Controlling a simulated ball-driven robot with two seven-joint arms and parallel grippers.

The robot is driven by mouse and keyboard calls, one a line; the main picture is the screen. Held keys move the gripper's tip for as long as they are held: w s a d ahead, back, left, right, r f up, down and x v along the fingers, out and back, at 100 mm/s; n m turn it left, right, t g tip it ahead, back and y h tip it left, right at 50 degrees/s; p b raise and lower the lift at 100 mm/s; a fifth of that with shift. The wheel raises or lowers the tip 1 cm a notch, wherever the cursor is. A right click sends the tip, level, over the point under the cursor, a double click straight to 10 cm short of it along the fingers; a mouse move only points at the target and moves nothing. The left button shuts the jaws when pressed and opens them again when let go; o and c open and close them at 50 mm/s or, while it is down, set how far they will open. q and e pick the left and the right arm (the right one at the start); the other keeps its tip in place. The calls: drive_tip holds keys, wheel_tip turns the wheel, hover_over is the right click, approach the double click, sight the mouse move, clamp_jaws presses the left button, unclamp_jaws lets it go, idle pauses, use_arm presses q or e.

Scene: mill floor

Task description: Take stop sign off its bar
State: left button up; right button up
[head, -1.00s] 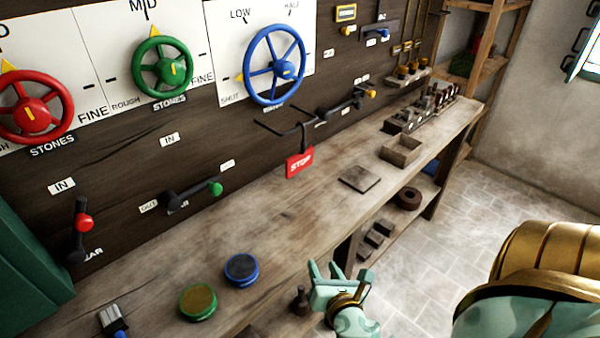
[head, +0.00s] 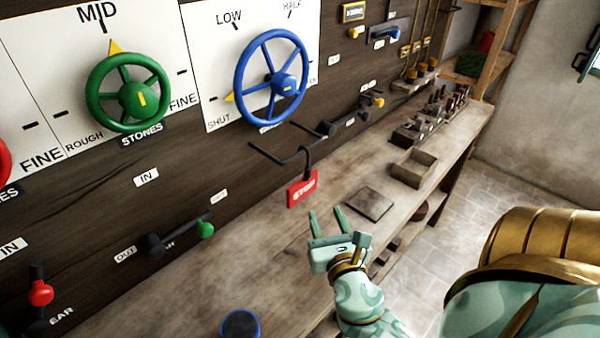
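The red stop sign (head: 302,188) with white lettering hangs by a dark hanger from a black bar (head: 279,159) that sticks out from the dark panel. The sign hangs just above the bench. My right gripper (head: 327,213) is open and empty, with its fingers pointing up. It is in front of the bench edge, a little below and right of the sign in the picture, and apart from it. My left gripper is not in view.
A wooden bench (head: 190,290) runs below the panel, carrying a flat dark plate (head: 369,204), an open wooden box (head: 412,167) and a blue-rimmed tin (head: 240,325). A blue handwheel (head: 271,77) and a lever with a green knob (head: 205,229) stick out from the panel.

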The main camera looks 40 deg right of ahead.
sight(309, 174)
drive_tip(key=x, duration=1.5)
drive_tip(key=shift+w+a+r, duration=0.1)
drive_tip(key=shift+w, duration=0.2)
drive_tip(key=shift+s, duration=0.1)
clamp_jaws()
